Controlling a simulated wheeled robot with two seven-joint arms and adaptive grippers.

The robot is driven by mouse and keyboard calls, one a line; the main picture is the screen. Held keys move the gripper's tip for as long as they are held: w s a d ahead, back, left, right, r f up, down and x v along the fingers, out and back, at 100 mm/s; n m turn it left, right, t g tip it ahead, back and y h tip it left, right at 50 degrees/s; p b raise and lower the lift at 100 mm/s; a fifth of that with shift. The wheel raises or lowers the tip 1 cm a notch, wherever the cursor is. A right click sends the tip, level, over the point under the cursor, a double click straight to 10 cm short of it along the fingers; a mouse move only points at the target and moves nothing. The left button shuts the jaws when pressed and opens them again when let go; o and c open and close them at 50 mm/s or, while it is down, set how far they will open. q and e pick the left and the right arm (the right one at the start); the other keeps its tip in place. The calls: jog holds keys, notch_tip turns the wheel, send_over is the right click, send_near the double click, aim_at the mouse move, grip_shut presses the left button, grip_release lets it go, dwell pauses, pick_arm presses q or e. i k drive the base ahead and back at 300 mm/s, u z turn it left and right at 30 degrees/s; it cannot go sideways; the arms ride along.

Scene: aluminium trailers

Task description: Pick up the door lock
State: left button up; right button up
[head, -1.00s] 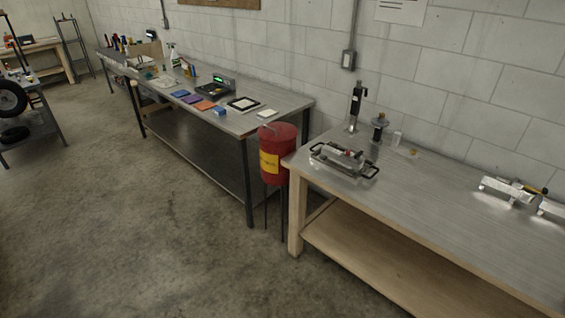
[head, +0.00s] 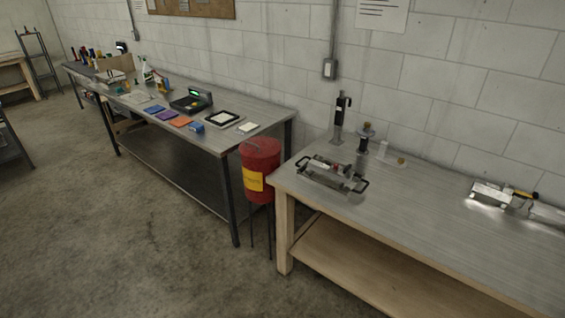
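No object is clear enough for me to name it the door lock with certainty. On the right workbench (head: 430,215), a silver metal device with black handles (head: 328,174) lies near the left end. A second bright metal piece (head: 490,194) lies toward the right end, with a yellow and black part beside it. A black upright tool (head: 340,118) and a dark spool-shaped part (head: 364,138) stand near the wall. Neither of my grippers is in view.
A red can with a yellow label (head: 259,165) stands on thin legs between the benches. Concrete floor (head: 130,235) in front is clear.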

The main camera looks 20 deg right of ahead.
aim_at(323, 168)
jog(key=u, duration=0.35)
jog(key=i, duration=2.35)
jog(key=z, duration=0.8)
